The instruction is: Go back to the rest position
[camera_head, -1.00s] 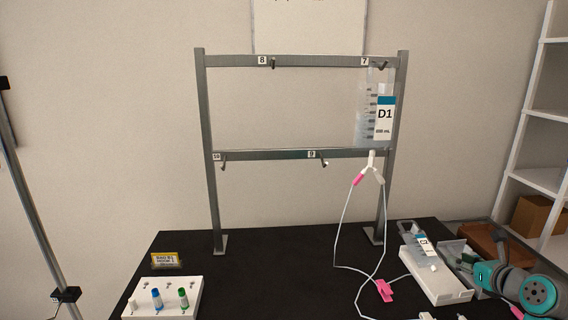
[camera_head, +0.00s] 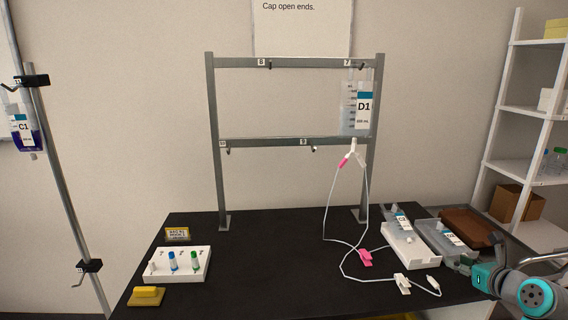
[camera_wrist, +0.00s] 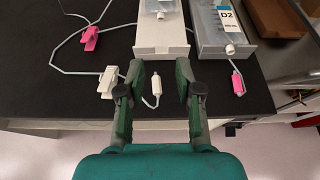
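My gripper (camera_wrist: 160,74) is open in the wrist view, its two dark green fingers apart with nothing gripped. A white tube connector (camera_wrist: 155,88) shows between the fingers and appears to lie on the table below. In the head view my gripper (camera_head: 468,264) is at the right side of the table, beside the trays, and its fingers are small there. The bag D1 (camera_head: 357,108) hangs from hook 7 of the metal rack (camera_head: 215,140). Its tubing runs down to the table, with a pink clamp (camera_head: 366,258) and a white clamp (camera_head: 402,283).
White tray (camera_head: 410,252) and grey tray (camera_head: 470,238) hold bags near my gripper. A brown tray (camera_head: 478,222) lies behind. A white vial rack (camera_head: 200,272) and yellow block (camera_head: 146,296) are at the left. Bag C1 (camera_head: 22,130) hangs on a pole. Shelves (camera_head: 510,170) stand right.

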